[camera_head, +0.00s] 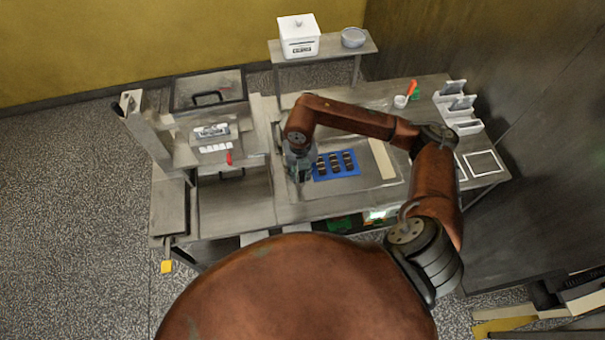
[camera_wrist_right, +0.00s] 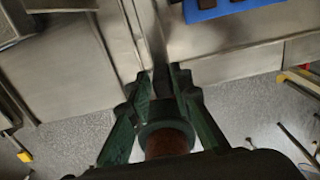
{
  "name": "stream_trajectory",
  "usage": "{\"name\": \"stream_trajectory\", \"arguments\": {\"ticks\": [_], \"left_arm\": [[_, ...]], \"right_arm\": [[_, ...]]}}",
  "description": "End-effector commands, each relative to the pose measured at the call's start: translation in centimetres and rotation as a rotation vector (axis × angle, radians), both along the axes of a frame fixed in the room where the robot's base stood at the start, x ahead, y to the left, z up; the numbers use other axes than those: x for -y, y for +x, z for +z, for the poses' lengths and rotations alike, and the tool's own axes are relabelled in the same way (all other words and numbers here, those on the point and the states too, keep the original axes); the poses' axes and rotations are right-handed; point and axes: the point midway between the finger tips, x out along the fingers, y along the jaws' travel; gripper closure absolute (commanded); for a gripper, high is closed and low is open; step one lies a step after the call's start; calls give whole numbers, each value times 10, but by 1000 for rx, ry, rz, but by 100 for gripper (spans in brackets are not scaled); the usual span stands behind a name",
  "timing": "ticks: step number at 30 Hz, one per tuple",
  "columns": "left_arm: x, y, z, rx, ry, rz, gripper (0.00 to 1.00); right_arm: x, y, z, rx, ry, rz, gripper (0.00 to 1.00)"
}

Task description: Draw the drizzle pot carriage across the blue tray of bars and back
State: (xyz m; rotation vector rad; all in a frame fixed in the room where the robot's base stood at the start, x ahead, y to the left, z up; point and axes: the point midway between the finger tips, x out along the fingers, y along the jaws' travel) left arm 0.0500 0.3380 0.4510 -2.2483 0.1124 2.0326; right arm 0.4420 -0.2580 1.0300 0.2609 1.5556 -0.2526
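The blue tray (camera_head: 316,177) lies on the metal worktop, with several dark bars (camera_head: 334,162) on it in rows. Part of the blue tray (camera_wrist_right: 205,12) also shows at the top of the right wrist view. My right gripper (camera_head: 300,176) points down at the tray's left edge. I cannot make out the drizzle pot carriage. My left gripper is not in view.
A metal machine with a lidded box (camera_head: 208,88) and a red handle (camera_head: 229,157) stands left of the tray. A small white pot (camera_head: 400,101), an orange-handled tool (camera_head: 412,88) and grey holders (camera_head: 456,100) stand at the right. A white bin (camera_head: 299,37) and bowl (camera_head: 353,37) sit on the back shelf.

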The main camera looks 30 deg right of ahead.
Motion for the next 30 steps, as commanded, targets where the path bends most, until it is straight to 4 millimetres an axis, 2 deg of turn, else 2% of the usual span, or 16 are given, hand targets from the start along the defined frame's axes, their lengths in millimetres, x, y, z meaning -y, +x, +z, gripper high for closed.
{"name": "stream_trajectory", "arguments": {"ticks": [6,13,17,20,30], "left_arm": [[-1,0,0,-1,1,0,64],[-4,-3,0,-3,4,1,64],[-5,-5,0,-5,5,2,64],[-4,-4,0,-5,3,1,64],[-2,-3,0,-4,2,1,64]], "right_arm": [[0,0,0,0,1,1,68],[1,0,0,1,-1,-1,68],[1,0,6,1,-3,-1,68],[2,1,20,3,-2,1,68],[2,0,90,4,-1,0,68]]}}
